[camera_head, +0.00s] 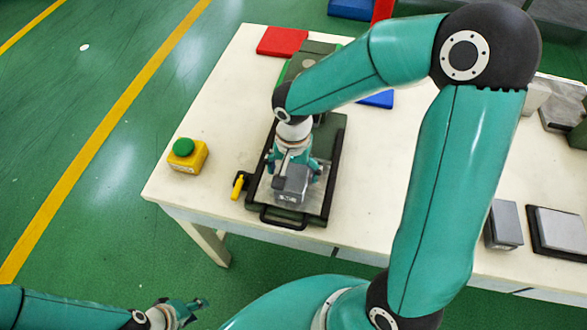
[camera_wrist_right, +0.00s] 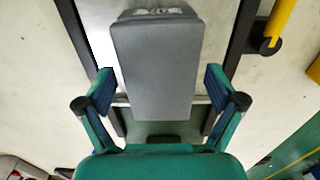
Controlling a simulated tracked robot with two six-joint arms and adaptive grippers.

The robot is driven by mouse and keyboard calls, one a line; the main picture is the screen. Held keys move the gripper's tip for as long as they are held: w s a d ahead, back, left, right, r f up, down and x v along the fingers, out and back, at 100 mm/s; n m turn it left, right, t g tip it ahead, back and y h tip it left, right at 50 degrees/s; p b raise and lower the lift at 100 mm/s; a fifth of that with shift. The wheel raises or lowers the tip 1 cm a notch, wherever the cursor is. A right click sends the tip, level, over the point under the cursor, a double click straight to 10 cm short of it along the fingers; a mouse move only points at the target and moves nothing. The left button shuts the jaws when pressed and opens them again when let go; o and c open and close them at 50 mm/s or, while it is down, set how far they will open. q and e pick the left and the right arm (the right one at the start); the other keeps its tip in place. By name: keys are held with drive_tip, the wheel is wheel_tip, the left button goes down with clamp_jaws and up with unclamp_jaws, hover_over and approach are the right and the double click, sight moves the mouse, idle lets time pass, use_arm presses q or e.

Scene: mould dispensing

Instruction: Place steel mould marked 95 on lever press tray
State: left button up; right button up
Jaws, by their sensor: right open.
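A grey steel mould (camera_head: 291,184) sits on the light plate of the lever press tray (camera_head: 262,194), near its front. Its pale marking faces the front edge but is too small to read. My right gripper (camera_head: 293,172) is directly above the tray with its fingers on either side of the mould. In the right wrist view the mould (camera_wrist_right: 155,65) lies between the open fingers of the right gripper (camera_wrist_right: 162,88), with a gap on both sides. My left gripper (camera_head: 190,308) is low at the bottom left, away from the table; its opening is unclear.
A yellow box with a green button (camera_head: 187,155) and a yellow lever handle (camera_head: 238,187) are left of the tray. Another grey block (camera_head: 504,223) and a plate on a black base (camera_head: 560,229) stand at the right. Red (camera_head: 282,41) and blue (camera_head: 379,99) pads lie behind.

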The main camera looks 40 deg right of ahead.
wheel_tip(320, 180, up, 12)
idle(0.6)
idle(0.4)
